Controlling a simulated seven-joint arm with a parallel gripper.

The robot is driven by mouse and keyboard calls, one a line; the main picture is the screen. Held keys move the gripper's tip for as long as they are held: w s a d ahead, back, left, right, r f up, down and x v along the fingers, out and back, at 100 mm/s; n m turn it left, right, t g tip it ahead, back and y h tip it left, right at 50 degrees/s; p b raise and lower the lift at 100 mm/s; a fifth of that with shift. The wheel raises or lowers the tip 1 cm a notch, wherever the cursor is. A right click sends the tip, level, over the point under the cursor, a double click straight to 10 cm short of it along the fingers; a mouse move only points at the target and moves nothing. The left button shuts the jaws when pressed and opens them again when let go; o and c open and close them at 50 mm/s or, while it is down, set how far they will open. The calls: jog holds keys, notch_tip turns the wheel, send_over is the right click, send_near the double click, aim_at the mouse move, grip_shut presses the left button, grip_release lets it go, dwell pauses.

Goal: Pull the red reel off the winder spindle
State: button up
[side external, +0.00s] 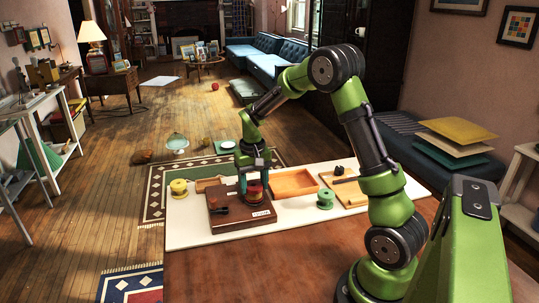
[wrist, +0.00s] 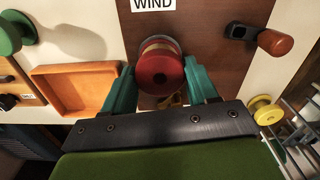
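The red reel (wrist: 158,72) sits upright on the brown winder box (wrist: 212,32), seen nearly end-on in the wrist view; its spindle is hidden. In the side external view the red reel (side external: 254,191) is partly covered by my fingers, on the right part of the winder box (side external: 222,221). My gripper (wrist: 158,66) points down with its teal fingers spread, one on each side of the reel. The fingers look very close to the reel's rim, with at most slim gaps. My gripper also shows low over the box in the side external view (side external: 256,182).
A crank with a red-brown knob (wrist: 275,42) stands on the box. A yellow reel (side external: 179,188) stands left of it. An orange tray (side external: 291,183) lies to the right, with a green reel (side external: 325,200) and a wooden board (side external: 350,194) beyond.

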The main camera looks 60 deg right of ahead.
jog(key=c, duration=0.8)
jog(key=shift+o, duration=0.2)
jog(key=shift+r, duration=0.75)
jog(key=shift+r, duration=2.95)
